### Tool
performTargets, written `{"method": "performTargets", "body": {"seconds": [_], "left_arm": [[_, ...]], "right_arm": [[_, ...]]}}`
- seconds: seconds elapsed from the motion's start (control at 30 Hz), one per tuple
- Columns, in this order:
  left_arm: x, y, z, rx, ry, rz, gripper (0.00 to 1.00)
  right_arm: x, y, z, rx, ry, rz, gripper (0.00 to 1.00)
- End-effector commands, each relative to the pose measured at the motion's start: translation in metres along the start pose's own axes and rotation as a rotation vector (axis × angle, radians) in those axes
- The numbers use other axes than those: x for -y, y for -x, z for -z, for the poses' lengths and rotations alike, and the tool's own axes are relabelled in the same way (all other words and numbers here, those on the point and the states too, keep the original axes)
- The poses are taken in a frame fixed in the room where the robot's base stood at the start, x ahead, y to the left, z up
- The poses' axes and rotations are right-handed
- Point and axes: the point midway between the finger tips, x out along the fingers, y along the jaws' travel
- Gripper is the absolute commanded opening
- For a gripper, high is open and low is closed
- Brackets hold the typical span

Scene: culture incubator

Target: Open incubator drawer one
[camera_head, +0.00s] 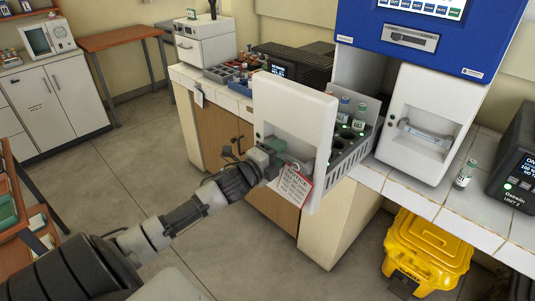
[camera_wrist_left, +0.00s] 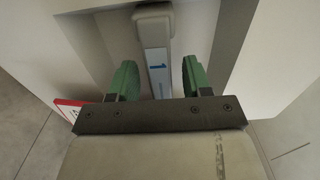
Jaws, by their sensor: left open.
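The blue-and-white incubator (camera_head: 370,18) stands at the back right. Drawer one (camera_head: 300,98) is pulled out, its white front clear of the body and several vials (camera_head: 343,108) standing in its holes. My left gripper (camera_head: 278,158) is at the front of this drawer. In the left wrist view the drawer handle (camera_wrist_left: 154,58), marked with a blue 1, lies between the green fingers of my left gripper (camera_wrist_left: 160,82). The fingers are open, with gaps on both sides of the handle. My right gripper is not in view.
A second drawer (camera_head: 446,100) to the right is shut. A vial (camera_head: 465,174) and a dark unit (camera_head: 516,165) stand on the counter at right. A yellow case (camera_head: 428,245) is below. A red-edged tag (camera_head: 294,186) hangs by the open drawer. Floor at left is free.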

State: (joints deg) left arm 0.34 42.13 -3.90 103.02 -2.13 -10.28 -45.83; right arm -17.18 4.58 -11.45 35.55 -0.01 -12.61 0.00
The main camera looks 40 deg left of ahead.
Motion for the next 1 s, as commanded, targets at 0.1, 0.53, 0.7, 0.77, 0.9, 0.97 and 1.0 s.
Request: {"method": "performTargets", "body": {"seconds": [0.1, 0.53, 0.7, 0.77, 0.9, 0.97, 1.0], "left_arm": [[-0.003, 0.014, 0.000, 0.000, -0.001, -0.004, 0.49], [-0.003, 0.082, 0.000, -0.001, -0.001, -0.005, 0.49], [-0.002, 0.097, 0.000, -0.001, 0.001, -0.003, 0.49], [-0.002, 0.100, 0.000, -0.001, 0.000, -0.002, 0.49], [-0.001, 0.103, 0.000, -0.001, 0.000, -0.002, 0.49], [-0.001, 0.104, 0.000, -0.001, 0.000, -0.001, 0.49], [-0.001, 0.104, 0.000, -0.001, 0.000, -0.001, 0.49]], "right_arm": [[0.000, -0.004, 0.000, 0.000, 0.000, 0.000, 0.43], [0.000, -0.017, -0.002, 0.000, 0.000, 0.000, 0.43], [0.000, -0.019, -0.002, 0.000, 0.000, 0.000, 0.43], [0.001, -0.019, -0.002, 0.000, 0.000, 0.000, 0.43], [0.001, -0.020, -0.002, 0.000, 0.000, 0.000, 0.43], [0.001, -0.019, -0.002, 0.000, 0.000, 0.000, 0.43], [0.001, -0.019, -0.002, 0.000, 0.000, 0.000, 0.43]]}}
